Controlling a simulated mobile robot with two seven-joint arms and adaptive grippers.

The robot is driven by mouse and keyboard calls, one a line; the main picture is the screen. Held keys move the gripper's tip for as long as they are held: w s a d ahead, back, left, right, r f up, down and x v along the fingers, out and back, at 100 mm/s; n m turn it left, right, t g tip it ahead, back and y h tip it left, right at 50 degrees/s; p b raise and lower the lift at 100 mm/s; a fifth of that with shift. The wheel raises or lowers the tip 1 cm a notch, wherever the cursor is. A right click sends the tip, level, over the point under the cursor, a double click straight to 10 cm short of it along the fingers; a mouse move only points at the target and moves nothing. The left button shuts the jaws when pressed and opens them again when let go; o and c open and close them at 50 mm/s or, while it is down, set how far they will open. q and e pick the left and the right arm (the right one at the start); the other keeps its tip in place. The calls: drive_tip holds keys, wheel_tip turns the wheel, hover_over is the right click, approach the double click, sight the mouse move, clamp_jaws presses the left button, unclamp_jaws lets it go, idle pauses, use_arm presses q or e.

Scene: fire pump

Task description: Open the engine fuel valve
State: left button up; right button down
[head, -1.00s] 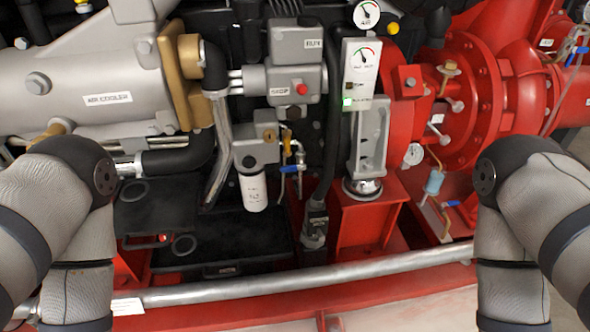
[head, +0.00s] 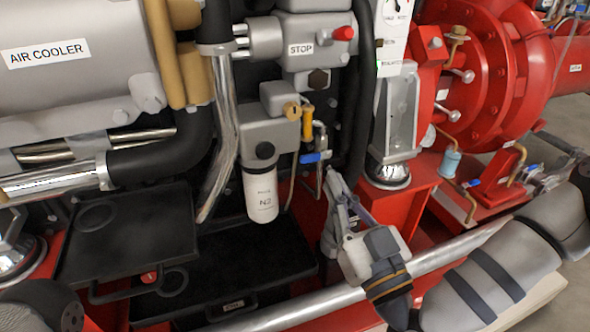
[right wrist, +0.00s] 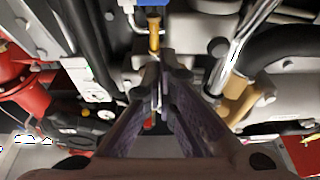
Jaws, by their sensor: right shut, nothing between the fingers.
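A small valve with a blue lever handle (head: 315,157) sits just right of the white filter canister (head: 261,195) in the head view. Its lever lies roughly level, beside a brass-yellow fitting (head: 307,119) and thin metal tubing. My right gripper (head: 334,178) is shut and empty, with its fingertips just below and right of the blue lever; I cannot tell whether they touch. The right wrist view shows the closed fingertips (right wrist: 163,66) below a brass-yellow fitting (right wrist: 154,36), with a blue part (right wrist: 150,3) cut off at the top edge. My left gripper is out of view.
A thick black hose (head: 360,100) runs down just right of the valve. A black tray (head: 240,262) lies below the filter. A silver rail (head: 440,258) crosses the front under my right arm. A STOP unit (head: 315,45) with a red button is above.

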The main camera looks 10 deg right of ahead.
drive_tip(key=shift+w+d+r+t, duration=0.15)
drive_tip(key=shift+d+r+t, duration=0.2)
drive_tip(key=shift+r, duration=0.25)
drive_tip(key=shift+w, duration=0.1)
wheel_tip(320, 180, up, 3)
hover_over(316, 157)
drive_tip(key=s, duration=0.3)
drive_tip(key=shift+w+a+r, duration=0.1)
drive_tip(key=shift+a, duration=0.1)
wheel_tip(316, 157, down, 3)
drive_tip(key=shift+b, duration=0.4)
drive_tip(key=shift+f, duration=0.55)
